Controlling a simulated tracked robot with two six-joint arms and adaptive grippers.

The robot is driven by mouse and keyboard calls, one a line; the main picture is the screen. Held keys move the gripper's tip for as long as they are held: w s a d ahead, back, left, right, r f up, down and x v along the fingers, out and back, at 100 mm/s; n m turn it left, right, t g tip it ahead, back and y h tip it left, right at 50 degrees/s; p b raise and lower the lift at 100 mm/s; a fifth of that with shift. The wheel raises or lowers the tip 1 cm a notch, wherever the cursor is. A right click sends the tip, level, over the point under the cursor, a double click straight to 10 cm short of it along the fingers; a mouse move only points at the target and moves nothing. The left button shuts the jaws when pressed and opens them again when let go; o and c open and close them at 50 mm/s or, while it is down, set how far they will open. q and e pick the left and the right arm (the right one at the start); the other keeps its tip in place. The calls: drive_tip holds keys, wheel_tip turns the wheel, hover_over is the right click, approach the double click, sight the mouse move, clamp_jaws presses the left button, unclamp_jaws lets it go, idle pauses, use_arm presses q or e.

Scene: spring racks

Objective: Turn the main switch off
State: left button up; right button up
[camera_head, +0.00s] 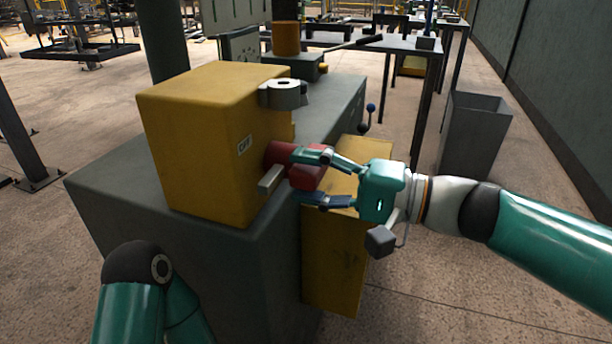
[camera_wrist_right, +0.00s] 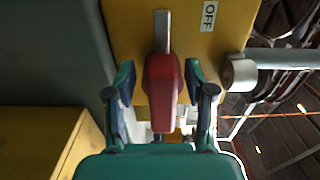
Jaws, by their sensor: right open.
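The main switch is a red handle (camera_head: 307,180) on the side face of a yellow box (camera_head: 205,140). A grey bar (camera_head: 270,180) sticks out beside the red part. A white OFF label (camera_head: 244,146) is on the same face. My right gripper (camera_head: 301,177) is open, with one finger above the handle and one below. In the right wrist view the red handle (camera_wrist_right: 163,82) lies between the two spread fingers, with a gap visible on each side. The OFF label (camera_wrist_right: 209,15) is up and right of it. My left arm shows at the lower left, but its gripper is out of view.
The yellow box stands on a grey machine bed (camera_head: 130,190). A grey bin (camera_head: 475,135) and a table (camera_head: 400,45) stand behind to the right.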

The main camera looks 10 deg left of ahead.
drive_tip(key=s+d, duration=0.1)
drive_tip(key=d, duration=1)
drive_tip(key=shift+s+d, duration=0.25)
drive_tip(key=shift+d, duration=0.15)
drive_tip(key=shift+f, duration=0.1)
